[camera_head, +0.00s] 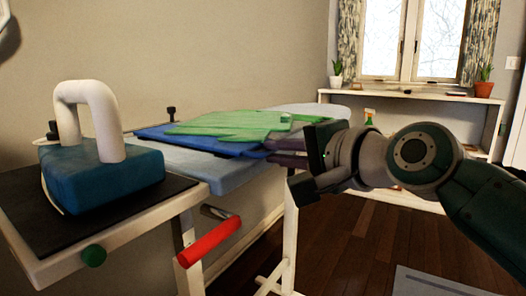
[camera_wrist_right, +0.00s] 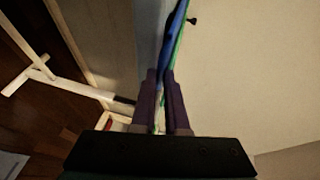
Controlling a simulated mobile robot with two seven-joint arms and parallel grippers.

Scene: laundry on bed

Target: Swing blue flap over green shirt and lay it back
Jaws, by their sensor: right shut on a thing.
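The green shirt (camera_head: 225,124) lies flat on top of the blue flap (camera_head: 165,137) on the ironing board. The blue cloth shows as a border along the near and left edges of the green. My right gripper (camera_head: 272,151) reaches in from the right at the near right edge of the cloth. It is shut on the edge of the blue flap. In the right wrist view, the fingers (camera_wrist_right: 161,76) are close together, with the blue cloth (camera_wrist_right: 172,32) and a green strip running up from between them. My left gripper is not in view.
A blue iron (camera_head: 105,172) with a white handle stands on the dark rest at the board's left end. The pale board (camera_head: 225,178) has bare cover along its near side. A red handle (camera_head: 210,240) sticks out below. A shelf (camera_head: 400,98) with plants stands behind.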

